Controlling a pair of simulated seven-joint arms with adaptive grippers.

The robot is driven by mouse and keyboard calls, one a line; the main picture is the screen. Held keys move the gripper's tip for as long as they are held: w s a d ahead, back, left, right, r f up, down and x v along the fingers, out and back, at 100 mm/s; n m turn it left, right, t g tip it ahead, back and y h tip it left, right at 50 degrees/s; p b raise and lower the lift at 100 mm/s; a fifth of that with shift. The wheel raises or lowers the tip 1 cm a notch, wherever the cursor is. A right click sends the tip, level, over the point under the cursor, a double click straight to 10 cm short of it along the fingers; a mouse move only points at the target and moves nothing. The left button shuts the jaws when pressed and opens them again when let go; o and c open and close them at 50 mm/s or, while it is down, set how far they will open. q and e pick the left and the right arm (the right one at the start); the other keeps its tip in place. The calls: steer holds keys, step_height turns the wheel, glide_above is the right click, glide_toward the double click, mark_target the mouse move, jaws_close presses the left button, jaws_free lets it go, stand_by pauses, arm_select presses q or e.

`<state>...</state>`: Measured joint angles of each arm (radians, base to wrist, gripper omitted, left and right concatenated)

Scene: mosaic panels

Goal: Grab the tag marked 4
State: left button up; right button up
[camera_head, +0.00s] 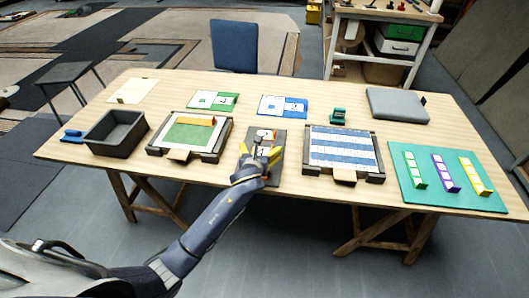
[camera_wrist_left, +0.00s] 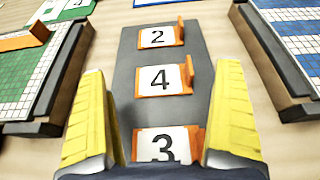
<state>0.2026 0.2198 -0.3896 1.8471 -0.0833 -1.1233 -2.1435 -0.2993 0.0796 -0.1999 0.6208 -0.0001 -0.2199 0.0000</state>
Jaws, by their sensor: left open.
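The tag marked 4 (camera_wrist_left: 162,80) is a white card with orange edging and an upright orange tab at its right side. It lies on a dark grey strip (camera_wrist_left: 197,55), between the tag marked 2 (camera_wrist_left: 157,37) and the tag marked 3 (camera_wrist_left: 164,146). My left gripper (camera_wrist_left: 160,118) has yellow fingers spread wide on either side of the strip, with nothing between them held. The fingertips are nearer the tag marked 3 than the tag marked 2. In the head view my left gripper (camera_head: 261,157) is over the strip and partly hides the tags. My right gripper does not show.
A green-and-white mosaic panel (camera_head: 190,135) stands left of the strip, and a blue-and-white panel (camera_head: 342,148) stands right. A dark bin (camera_head: 117,133) is at the left. A green board (camera_head: 411,184) with coloured tile rows is at the right. A grey pad (camera_head: 397,105) lies behind.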

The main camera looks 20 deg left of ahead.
mark_target(262, 149)
arm_select(q)
steer(key=shift+x, duration=2.65)
steer(key=c, duration=2)
jaws_close()
